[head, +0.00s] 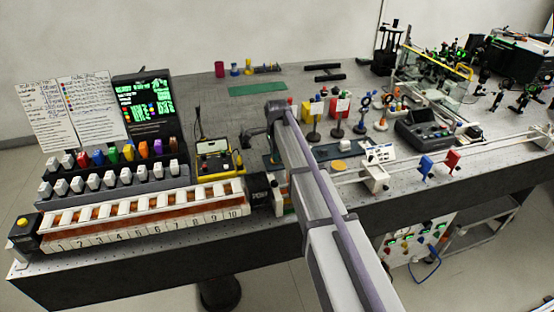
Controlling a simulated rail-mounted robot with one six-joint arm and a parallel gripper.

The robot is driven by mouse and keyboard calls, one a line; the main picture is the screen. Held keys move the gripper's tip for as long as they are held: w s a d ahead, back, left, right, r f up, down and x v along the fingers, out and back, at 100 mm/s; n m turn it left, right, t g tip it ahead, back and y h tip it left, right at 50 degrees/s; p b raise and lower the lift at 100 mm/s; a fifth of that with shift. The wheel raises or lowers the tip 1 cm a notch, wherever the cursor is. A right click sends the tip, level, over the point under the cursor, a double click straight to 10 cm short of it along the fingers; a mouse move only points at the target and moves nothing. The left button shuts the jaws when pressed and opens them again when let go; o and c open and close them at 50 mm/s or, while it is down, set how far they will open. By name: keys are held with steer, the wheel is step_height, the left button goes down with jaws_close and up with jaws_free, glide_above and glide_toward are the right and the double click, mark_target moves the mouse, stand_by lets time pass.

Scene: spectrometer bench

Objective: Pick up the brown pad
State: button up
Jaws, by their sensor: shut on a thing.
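My gripper (248,142) is at the end of my arm, over the bench behind the numbered rack and beside the yellow-edged instrument. It is small and dark here, and its fingertips are hard to make out. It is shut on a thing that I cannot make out. I cannot pick out a brown pad with certainty. A flat tan-orange disc (340,164) lies on the bench to the right of my arm, apart from the gripper. My arm hides part of the bench between them.
A numbered rack (150,225) and rows of coloured and white-capped holders (110,170) stand at left. A yellow-edged instrument (215,160) is close to my gripper. Posts with yellow cards (315,112), a grey console (425,132) and rails stand at right. A green mat (257,89) lies behind.

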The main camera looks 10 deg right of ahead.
jaws_close()
steer(key=shift+r, duration=0.1)
step_height(320, 180, up, 10)
steer(key=p, duration=1)
steer(key=shift+o, duration=0.2)
jaws_free()
steer(key=c, duration=0.3)
